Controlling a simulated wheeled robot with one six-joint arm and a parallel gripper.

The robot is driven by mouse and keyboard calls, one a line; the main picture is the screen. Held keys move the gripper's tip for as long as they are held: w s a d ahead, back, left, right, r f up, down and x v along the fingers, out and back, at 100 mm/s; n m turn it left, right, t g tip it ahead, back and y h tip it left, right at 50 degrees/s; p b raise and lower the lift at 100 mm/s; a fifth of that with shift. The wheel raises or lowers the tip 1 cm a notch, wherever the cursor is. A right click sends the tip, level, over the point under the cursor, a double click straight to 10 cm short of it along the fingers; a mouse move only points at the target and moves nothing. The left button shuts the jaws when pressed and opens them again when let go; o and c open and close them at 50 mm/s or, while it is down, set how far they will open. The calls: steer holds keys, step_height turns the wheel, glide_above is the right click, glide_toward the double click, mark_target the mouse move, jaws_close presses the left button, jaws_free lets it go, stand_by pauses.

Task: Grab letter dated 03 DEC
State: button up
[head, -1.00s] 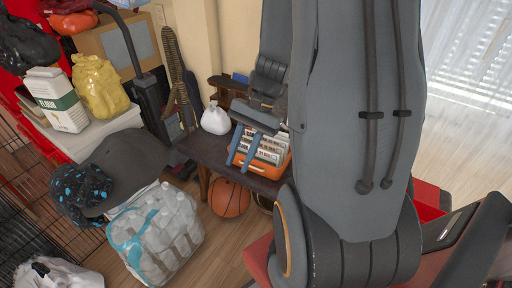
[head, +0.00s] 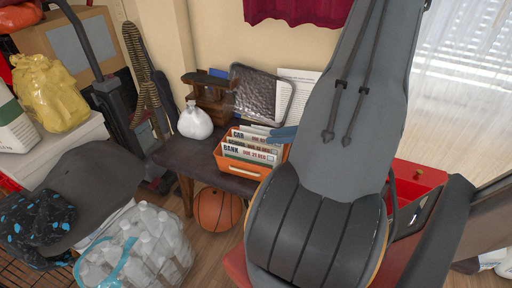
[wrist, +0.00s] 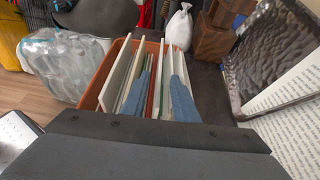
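An orange bin (head: 240,167) on the dark bench holds several upright letters with printed front labels. The front label (head: 245,153) seems to read BANK and one behind it (head: 240,134) CAR; their dates are too small to read surely. The bin (wrist: 88,101) also shows in the wrist view, with the letters edge-on. My gripper (wrist: 161,66) has its two blue fingers apart, reaching down among the letters, with white letter edges (wrist: 159,85) between them. I cannot tell whether the fingers touch any letter. In the head view my arm hides most of the gripper.
On the bench (head: 184,155) stand a white bag (head: 195,121), a brown wooden object (head: 212,98) and a dark textured panel (head: 262,94). A printed sheet (wrist: 285,122) is close on the right in the wrist view. A basketball (head: 216,210) and bottle pack (head: 140,249) are below.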

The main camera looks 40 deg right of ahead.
mark_target(257, 138)
steer(key=shift+b+x, duration=0.45)
steer(key=shift+x, duration=3.5)
steer(key=shift+r, duration=0.15)
steer(key=shift+c, duration=0.6)
jaws_close()
